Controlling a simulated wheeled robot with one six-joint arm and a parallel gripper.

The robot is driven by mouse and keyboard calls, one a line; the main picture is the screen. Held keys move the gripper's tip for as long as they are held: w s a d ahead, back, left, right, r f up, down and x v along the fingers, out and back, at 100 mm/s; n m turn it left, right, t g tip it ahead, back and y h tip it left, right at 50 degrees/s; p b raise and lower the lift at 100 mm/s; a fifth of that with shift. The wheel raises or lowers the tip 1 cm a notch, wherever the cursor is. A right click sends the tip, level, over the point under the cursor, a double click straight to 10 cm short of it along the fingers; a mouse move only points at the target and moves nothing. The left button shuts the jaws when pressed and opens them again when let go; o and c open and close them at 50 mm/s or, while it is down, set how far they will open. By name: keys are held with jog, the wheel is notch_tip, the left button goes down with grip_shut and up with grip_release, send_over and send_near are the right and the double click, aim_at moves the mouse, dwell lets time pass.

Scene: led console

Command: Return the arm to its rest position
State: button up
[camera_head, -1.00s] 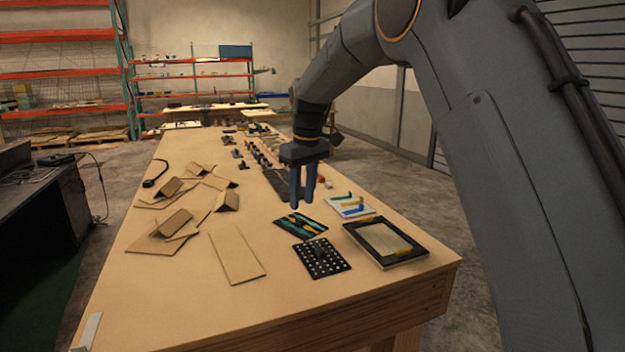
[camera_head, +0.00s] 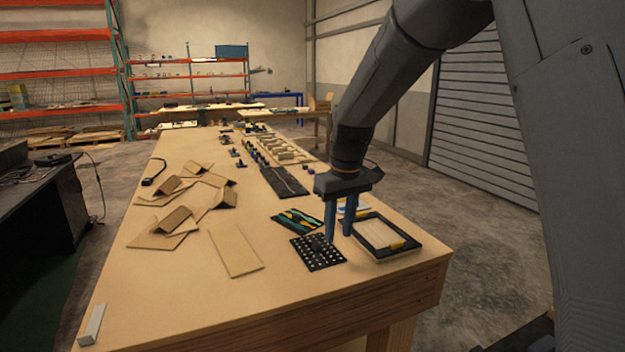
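My gripper (camera_head: 338,238) points straight down over the right side of the wooden workbench (camera_head: 190,285). The fingertips show in front of the gap between the black perforated plate (camera_head: 312,254) and the black-framed tray (camera_head: 405,240). I cannot tell how high above the bench they are. My gripper partly hides the white tray (camera_head: 362,207) behind it.
A dark mat with green tools (camera_head: 298,221) lies behind the perforated plate. Several cardboard pieces (camera_head: 235,250) lie on the bench's left half. A row of small parts (camera_head: 280,150) runs toward the far end. The front left of the bench is mostly clear, with a small grey bar (camera_head: 92,324).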

jog(key=s+d+f+m, duration=0.2)
jog(key=s+d+f, duration=0.1)
jog(key=s, duration=0.5)
jog(key=s+d+f+m, duration=0.2)
jog(key=s+d, duration=0.3)
jog(key=s, duration=0.3)
jog(key=s+d+f+m, duration=0.1)
jog(key=s+d+f, duration=0.3)
jog(key=s, duration=0.4)
jog(key=shift+s+d+m+h, duration=0.2)
jog(key=shift+d+m+h, duration=0.15)
jog(key=shift+d, duration=0.2)
